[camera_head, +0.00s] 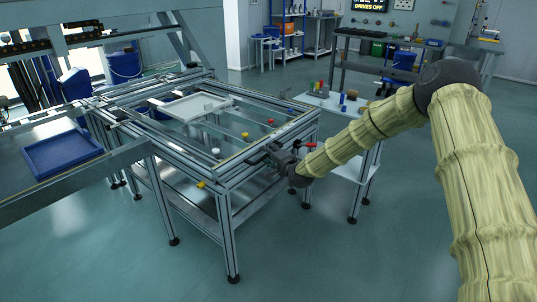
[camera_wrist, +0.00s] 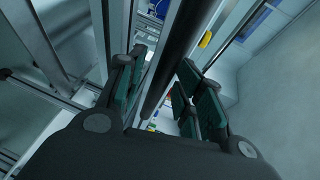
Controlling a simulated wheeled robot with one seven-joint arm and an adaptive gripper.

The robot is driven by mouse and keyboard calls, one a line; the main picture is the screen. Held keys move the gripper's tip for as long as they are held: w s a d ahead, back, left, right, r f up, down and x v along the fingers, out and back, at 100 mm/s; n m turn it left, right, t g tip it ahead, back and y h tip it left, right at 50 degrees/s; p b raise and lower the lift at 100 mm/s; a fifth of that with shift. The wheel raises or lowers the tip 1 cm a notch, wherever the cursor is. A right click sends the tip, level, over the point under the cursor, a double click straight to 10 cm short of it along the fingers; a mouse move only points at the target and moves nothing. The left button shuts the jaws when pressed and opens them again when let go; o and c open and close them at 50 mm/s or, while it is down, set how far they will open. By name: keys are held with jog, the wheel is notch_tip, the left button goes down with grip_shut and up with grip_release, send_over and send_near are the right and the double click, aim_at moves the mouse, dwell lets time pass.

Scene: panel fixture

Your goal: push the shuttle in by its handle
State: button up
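A white flat plate with a small upright block (camera_head: 197,107), which may be the shuttle, lies inside the aluminium frame (camera_head: 228,180) toward its back. My gripper (camera_head: 275,155) is at the frame's near right edge in the head view. In the wrist view my gripper (camera_wrist: 160,90) is open, with one dark finger on each side of a dark round bar (camera_wrist: 178,55). My gripper hides part of the frame edge.
A side table (camera_head: 352,168) with coloured items stands just behind my forearm. A blue tray (camera_head: 62,153) lies on the left bench. The floor in front is clear.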

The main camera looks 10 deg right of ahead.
jog(key=v, duration=1.1)
jog(key=shift+s+d, duration=0.2)
jog(key=shift+s, duration=0.1)
jog(key=shift+r, duration=0.1)
jog(key=s+a+f+n+g, duration=0.3)
jog(key=s+f, duration=0.6)
jog(key=f, duration=0.2)
jog(key=s+a+f+n+g, duration=0.2)
jog(key=s+a+f+g, duration=0.1)
jog(key=s+f, duration=0.75)
jog(key=s+d+f+n+g+h, duration=0.15)
jog(key=s+f, duration=0.25)
jog(key=s, duration=0.4)
jog(key=s+f+n+g, duration=0.25)
jog(key=s+f, duration=0.25)
jog(key=s, duration=0.3)
jog(key=s+d+f+n+g+h, duration=0.15)
jog(key=s+f, duration=0.25)
jog(key=s, duration=0.4)
jog(key=s+d+n+g+h, duration=0.2)
jog(key=s+d+n+g, duration=0.15)
jog(key=s, duration=1.05)
notch_tip(320, 180, up, 23)
jog(key=p, duration=2.3)
jog(key=shift+m, duration=0.4)
